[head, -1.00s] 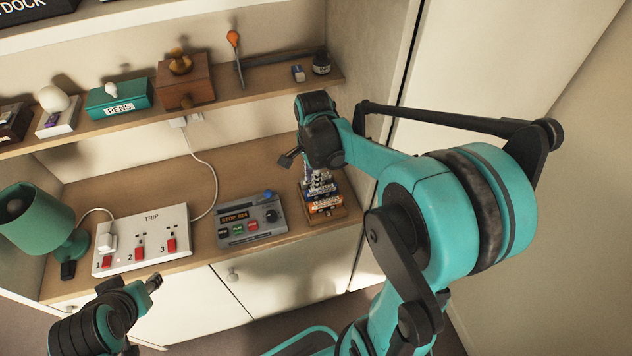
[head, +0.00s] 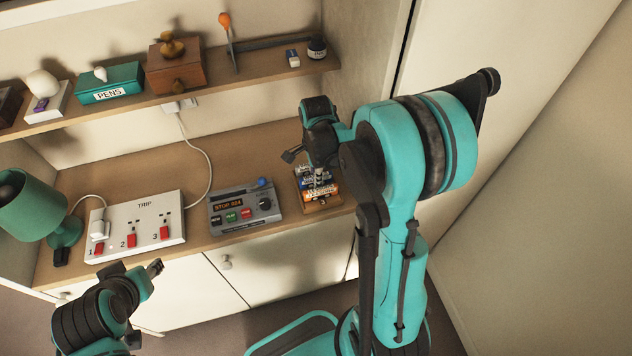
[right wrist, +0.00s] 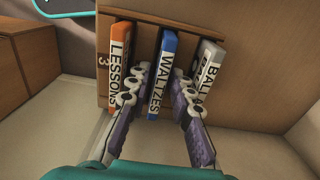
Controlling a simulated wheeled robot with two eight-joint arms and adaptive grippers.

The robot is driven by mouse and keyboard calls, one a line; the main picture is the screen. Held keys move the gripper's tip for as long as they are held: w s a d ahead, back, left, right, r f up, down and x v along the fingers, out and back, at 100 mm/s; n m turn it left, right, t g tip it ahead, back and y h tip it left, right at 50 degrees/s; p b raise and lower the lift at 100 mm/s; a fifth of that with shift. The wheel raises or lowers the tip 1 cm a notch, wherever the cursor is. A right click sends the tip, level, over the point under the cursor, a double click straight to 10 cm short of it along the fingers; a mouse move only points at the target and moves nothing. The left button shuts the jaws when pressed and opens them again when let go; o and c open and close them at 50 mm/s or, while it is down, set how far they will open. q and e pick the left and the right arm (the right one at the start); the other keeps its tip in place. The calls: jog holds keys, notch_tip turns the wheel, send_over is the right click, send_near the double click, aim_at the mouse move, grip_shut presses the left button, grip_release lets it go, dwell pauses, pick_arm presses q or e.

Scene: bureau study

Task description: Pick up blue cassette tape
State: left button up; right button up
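The blue cassette tape (right wrist: 162,75), labelled WALTZES, stands in a wooden rack (right wrist: 190,22) between an orange tape (right wrist: 121,65) labelled LESSONS and a grey tape (right wrist: 205,75). In the head view the rack (head: 333,204) is on the desk, and the blue tape is partly hidden. My right gripper (right wrist: 156,88) is open, with one finger on each side of the blue tape. It also shows over the rack in the head view (head: 318,176). My left gripper (head: 155,268) is in front of the desk, away from the tapes; its finger opening is unclear.
A grey control box (head: 244,207) stands left of the rack, and a white power strip (head: 140,240) and green lamp (head: 28,205) farther left. A shelf (head: 215,88) with boxes and small items runs above the desk. A side wall (head: 365,75) closes the right.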

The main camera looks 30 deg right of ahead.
grip_shut()
jog(key=shift+r, duration=0.15)
